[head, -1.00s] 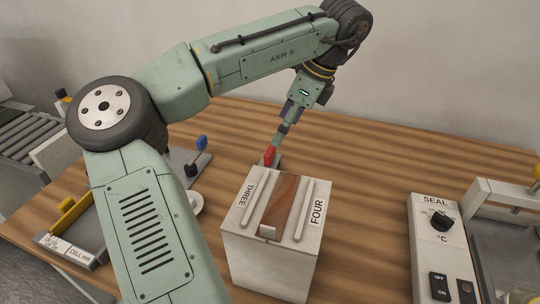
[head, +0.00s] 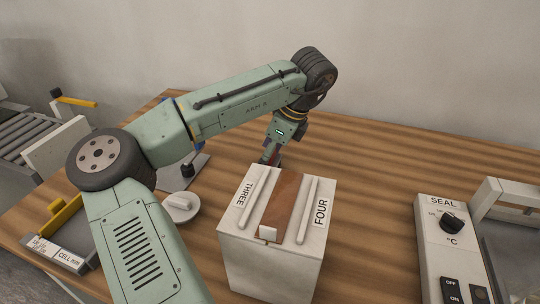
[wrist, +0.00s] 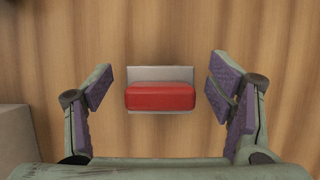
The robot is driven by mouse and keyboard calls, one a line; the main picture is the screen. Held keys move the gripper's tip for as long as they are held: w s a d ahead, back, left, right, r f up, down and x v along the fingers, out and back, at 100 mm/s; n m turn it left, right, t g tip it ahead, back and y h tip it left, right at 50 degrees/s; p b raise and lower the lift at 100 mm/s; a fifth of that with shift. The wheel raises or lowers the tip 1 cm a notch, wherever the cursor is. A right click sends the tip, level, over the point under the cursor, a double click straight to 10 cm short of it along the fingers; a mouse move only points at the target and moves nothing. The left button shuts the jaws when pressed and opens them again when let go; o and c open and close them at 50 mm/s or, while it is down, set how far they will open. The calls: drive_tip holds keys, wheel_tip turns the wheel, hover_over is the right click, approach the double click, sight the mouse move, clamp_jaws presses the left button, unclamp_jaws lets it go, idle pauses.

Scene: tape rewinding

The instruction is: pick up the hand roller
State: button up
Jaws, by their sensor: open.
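The wrist view shows a red block-shaped grip (wrist: 160,97) with a flat pale grey part behind it, over the wooden table; I take this to be the hand roller, though no roller drum shows. My gripper (wrist: 160,92) is open, with one purple-padded finger to the left of the red grip and one to the right. Gaps show on both sides, and neither finger touches it. In the head view my gripper (head: 272,157) is low behind the white box, where the box and the fingers mostly hide the hand roller.
The white box (head: 270,268), labelled THREE and FOUR, stands just in front of my gripper. A white disc (head: 181,206) and a black-knobbed stand (head: 187,170) lie to the left. A SEAL unit (head: 440,248) stands at the right. The table (head: 385,165) behind and right is clear.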

drive_tip(key=shift+w+a+f, duration=0.1)
drive_tip(key=shift+a+f, duration=0.15)
drive_tip(key=shift+f, duration=0.4)
drive_tip(key=c, duration=1.4)
